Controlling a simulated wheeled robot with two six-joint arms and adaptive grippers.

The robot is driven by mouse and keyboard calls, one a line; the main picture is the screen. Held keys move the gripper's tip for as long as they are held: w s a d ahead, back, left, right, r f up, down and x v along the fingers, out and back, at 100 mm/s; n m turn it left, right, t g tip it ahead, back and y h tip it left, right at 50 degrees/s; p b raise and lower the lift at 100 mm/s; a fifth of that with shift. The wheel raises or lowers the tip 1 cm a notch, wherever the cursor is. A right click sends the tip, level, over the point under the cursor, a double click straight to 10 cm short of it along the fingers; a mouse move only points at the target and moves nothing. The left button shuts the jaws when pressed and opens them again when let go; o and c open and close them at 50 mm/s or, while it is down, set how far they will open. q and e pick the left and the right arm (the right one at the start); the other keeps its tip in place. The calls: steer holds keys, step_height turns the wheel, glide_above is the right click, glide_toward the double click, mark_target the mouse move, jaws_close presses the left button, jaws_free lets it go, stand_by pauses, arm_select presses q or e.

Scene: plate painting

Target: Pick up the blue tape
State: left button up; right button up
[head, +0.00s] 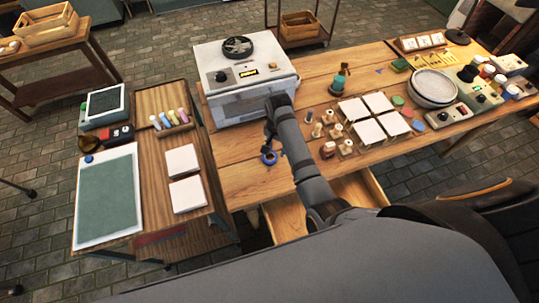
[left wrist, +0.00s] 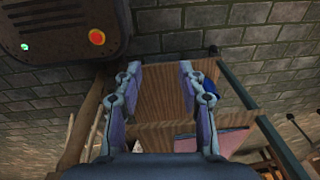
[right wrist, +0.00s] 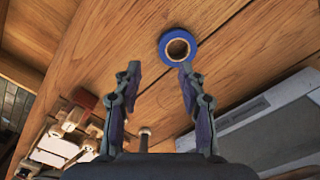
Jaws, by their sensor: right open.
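The blue tape (head: 269,158) is a small ring lying on the wooden table, near its front edge. In the right wrist view the tape (right wrist: 166,48) shows whole, with a tan inner core, beyond the fingertips and nearest the right-hand finger. My right gripper (right wrist: 160,72) is open and empty, with bare wood between its fingers. In the head view my right gripper (head: 269,133) hangs close to the tape, just behind it. My left gripper (left wrist: 159,68) is open and shows only in its own wrist view, with brown wooden boards beyond it. No object shows between its fingers.
A white box-shaped device (head: 245,80) stands behind the tape. Several spools and small bottles (head: 328,117) and white tiles (head: 376,102) lie to the right. An open drawer (head: 362,190) juts from the table front.

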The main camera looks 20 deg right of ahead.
mark_target(275, 159)
step_height(275, 159, down, 3)
steer(key=shift+r, duration=0.2)
steer(key=shift+w+f, duration=0.15)
steer(key=shift+f, duration=0.1)
steer(key=shift+w+f, duration=0.1)
steer(key=shift+f, duration=0.35)
step_height(275, 159, down, 4)
steer(key=shift+w+a+r+p, duration=0.1)
steer(key=shift+p, duration=0.25)
steer(key=shift+f, duration=0.25)
arm_select(q)
steer(key=shift+w+r, duration=0.4)
steer(key=shift+w, duration=0.1)
arm_select(e)
jaws_close()
